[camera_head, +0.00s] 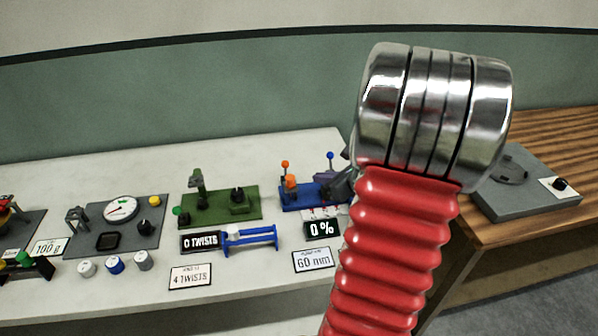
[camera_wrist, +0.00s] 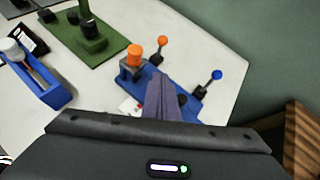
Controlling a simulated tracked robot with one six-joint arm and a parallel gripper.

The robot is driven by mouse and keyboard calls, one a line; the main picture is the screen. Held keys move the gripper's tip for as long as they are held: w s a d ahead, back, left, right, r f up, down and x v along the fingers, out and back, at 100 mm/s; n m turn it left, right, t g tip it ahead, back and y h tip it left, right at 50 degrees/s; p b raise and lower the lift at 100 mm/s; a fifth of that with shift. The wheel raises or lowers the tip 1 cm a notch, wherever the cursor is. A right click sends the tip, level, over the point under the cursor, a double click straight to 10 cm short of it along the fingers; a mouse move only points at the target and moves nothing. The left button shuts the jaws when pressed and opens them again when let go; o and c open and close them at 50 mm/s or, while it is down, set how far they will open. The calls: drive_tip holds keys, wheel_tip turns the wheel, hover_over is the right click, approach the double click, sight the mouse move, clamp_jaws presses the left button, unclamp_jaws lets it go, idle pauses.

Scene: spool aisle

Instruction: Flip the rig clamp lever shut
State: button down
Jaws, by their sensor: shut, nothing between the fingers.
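The rig with a blue base (camera_head: 296,201) stands on the white bench, right of centre in the head view; its base also shows in the wrist view (camera_wrist: 190,105). Contact is unclear.
A green fixture (camera_head: 235,207) and a blue slide (camera_head: 250,237) stand left of the rig. A wooden table (camera_head: 540,125) with a grey plate (camera_head: 530,198) is at right.

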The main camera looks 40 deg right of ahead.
approach(285, 170)
drive_tip(key=f, duration=0.1)
drive_tip(key=d+f, duration=0.1)
drive_tip(key=f, duration=0.1)
drive_tip(key=shift+s, duration=0.1)
drive_tip(key=w, duration=0.3)
drive_tip(key=shift+w+r, duration=0.1)
drive_tip(key=shift+r, duration=0.1)
drive_tip(key=shift+w+r, duration=0.15)
drive_tip(key=shift+w, duration=0.3)
drive_tip(key=shift+w+d+r, duration=0.2)
drive_tip(key=shift+w+d, duration=0.15)
drive_tip(key=shift+w, duration=0.15)
drive_tip(key=shift+w+d+r, duration=0.2)
drive_tip(key=shift+w+d, duration=0.15)
drive_tip(key=shift+w, duration=0.15)
drive_tip(key=shift+r, duration=0.2)
drive_tip(key=shift+r, duration=0.65)
